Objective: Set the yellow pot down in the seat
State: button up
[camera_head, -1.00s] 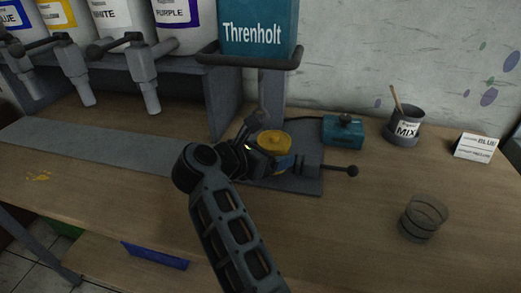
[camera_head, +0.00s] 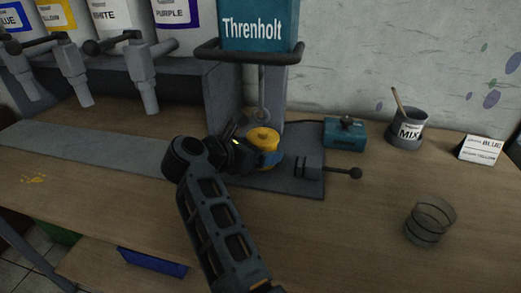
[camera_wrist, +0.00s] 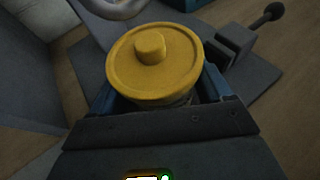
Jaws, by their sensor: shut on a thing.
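The yellow pot (camera_head: 264,137) has a round lid with a knob and shows from above in the wrist view (camera_wrist: 158,62). My gripper (camera_head: 262,156) is shut on it, with blue fingers on both sides of the pot in the wrist view (camera_wrist: 160,98). The pot is upright, over the grey base plate (camera_head: 300,184) of the Threnholt press (camera_head: 258,33). The seat itself is not clearly visible; the pot and my gripper cover that part of the plate. I cannot tell whether the pot's bottom touches anything.
A clamp with a black-knobbed rod (camera_head: 325,170) lies just right of the pot. A teal box (camera_head: 345,134), MIX pot (camera_head: 408,128), card (camera_head: 481,149) and clear glass (camera_head: 430,222) stand farther right. Paint dispensers with taps (camera_head: 145,70) are at the left.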

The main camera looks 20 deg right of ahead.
jog(key=shift+f+b, duration=0.3)
jog(key=shift+f, duration=0.1)
jog(key=o, duration=1.2)
jog(key=shift+s+f, duration=0.1)
jog(key=shift+f, duration=0.05)
jog(key=shift+r+p, duration=0.65)
jog(key=shift+p, duration=0.1)
jog(key=b+v, duration=0.2)
jog(key=v, duration=1)
jog(key=shift+r, duration=0.15)
